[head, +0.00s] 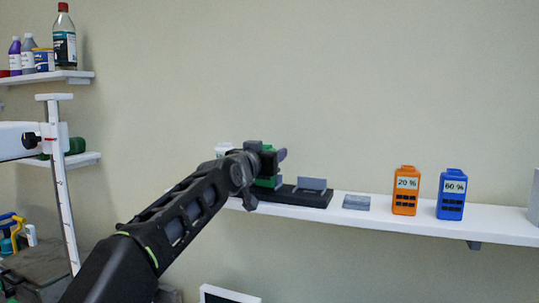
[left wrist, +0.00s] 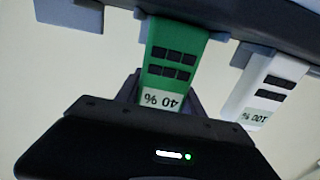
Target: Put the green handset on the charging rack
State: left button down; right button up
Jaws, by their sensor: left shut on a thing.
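The green handset (head: 268,183), labelled 40 % in the left wrist view (left wrist: 172,58), is upright in the jaws of my left gripper (head: 268,160). The gripper is shut on it and hides much of it in the head view. The black charging rack (head: 298,199) lies on the white wall shelf. In the left wrist view, which is upside down, the rack (left wrist: 225,14) runs along the top. The handset's lower end meets or overlaps the rack there; I cannot tell whether it is seated. My right gripper is not in view.
A white handset (left wrist: 268,92) labelled 100 % stands at the rack, close beside the green one. A grey holder (head: 312,184) on the rack is empty. A flat grey pad (head: 356,202), an orange handset (head: 405,191) and a blue handset (head: 451,195) are farther right on the shelf (head: 490,225).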

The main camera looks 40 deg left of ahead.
pick_arm(q)
jog(key=c, duration=0.6)
grip_release()
jog(key=shift+c, duration=0.2)
jog(key=b, duration=0.3)
send_over(258, 192)
jog(key=shift+d+f, duration=0.1)
jog(key=shift+f, duration=0.05)
jog(key=shift+s+d, duration=0.15)
jog(key=shift+s, duration=0.25)
